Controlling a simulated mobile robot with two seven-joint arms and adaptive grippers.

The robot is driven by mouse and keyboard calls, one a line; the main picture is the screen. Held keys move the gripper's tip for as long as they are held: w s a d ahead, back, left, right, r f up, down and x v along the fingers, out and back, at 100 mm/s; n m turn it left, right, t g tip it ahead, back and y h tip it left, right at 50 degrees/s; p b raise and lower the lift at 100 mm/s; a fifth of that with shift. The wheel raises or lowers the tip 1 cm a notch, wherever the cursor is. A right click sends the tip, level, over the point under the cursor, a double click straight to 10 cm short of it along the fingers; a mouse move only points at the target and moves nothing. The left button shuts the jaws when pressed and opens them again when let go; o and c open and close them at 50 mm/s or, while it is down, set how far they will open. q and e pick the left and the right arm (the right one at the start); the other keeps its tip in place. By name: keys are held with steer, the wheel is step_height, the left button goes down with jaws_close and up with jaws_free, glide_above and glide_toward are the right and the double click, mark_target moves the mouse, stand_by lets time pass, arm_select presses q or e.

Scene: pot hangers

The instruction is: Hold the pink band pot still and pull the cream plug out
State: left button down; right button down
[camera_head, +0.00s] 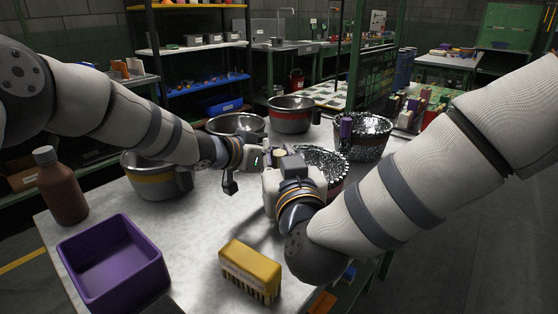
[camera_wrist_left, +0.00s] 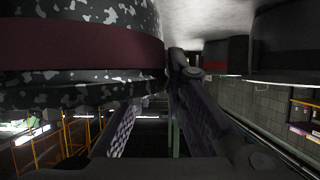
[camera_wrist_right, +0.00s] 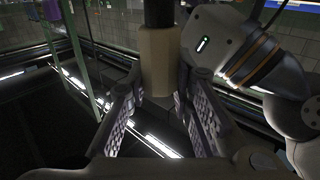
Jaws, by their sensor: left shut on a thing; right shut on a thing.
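The pink band pot, speckled black and white, (camera_head: 325,160) stands on the grey table behind my right gripper, which hides part of it. Its dark pink band shows in the left wrist view (camera_wrist_left: 80,47). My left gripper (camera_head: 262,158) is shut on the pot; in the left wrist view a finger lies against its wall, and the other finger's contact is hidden. My right gripper (camera_head: 284,160) is shut on the cream plug. In the right wrist view the plug (camera_wrist_right: 158,60) is a beige cylinder with a dark part above it, between the fingers. I cannot tell how deep it sits.
A second speckled pot (camera_head: 365,146) stands to the right. Steel pots with red (camera_head: 291,121) and yellow (camera_head: 158,178) bands stand behind and left. A purple bin (camera_head: 150,250), yellow brush (camera_head: 250,264) and brown bottle (camera_head: 60,190) are in front. Bare table lies between them.

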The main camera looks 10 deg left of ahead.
arm_select(q)
steer(key=shift+f, duration=0.1)
arm_select(e)
steer(key=shift+r, duration=1.85)
arm_select(q)
steer(key=c, duration=1.5)
jaws_free()
steer(key=shift+c, duration=0.2)
